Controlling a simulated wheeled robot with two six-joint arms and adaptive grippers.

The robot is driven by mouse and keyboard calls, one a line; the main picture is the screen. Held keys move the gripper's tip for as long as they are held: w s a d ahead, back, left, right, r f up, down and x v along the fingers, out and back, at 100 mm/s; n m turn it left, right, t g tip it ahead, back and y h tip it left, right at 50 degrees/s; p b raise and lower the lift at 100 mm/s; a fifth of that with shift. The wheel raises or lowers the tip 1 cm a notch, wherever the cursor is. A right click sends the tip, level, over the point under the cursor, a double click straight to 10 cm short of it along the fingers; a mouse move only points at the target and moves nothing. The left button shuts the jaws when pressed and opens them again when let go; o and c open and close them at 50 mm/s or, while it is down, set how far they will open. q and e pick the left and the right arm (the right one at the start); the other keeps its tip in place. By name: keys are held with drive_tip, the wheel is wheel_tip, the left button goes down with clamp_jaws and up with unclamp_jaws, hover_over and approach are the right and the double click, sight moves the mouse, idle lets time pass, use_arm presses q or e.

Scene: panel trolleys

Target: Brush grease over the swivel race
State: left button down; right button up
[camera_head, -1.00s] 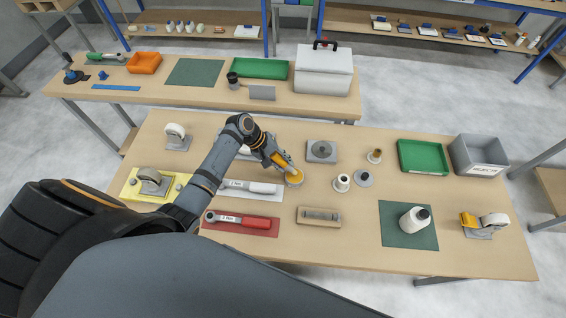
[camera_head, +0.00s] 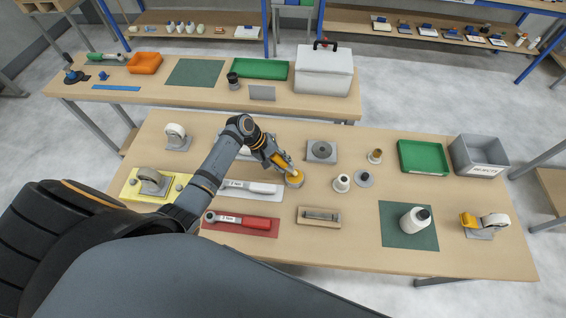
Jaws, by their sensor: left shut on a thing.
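My left gripper (camera_head: 282,162) reaches in from the left over the near bench. It is shut on a slim orange-yellow thing, probably the brush handle; the gripper partly hides it. The thing's lower end is at a round amber-topped pot (camera_head: 294,180), which looks like the grease; whether it touches the grease I cannot tell. A grey square plate with a round dark disc (camera_head: 321,150), perhaps the swivel race, lies just right of and behind the gripper, apart from it. My right gripper is not in view.
White-topped spool-like parts (camera_head: 342,182) stand right of the pot. A green tray (camera_head: 423,143) and a grey bin (camera_head: 478,143) stand at right.

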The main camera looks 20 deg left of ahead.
use_arm(q)
drive_tip(key=shift+f, duration=0.45)
idle(0.3)
idle(0.6)
drive_tip(key=shift+f, duration=0.1)
idle(1.0)
wheel_tip(320, 180, up, 5)
drive_tip(key=p, duration=0.5)
drive_tip(key=shift+p, duration=0.35)
drive_tip(key=shift+r, duration=1.05)
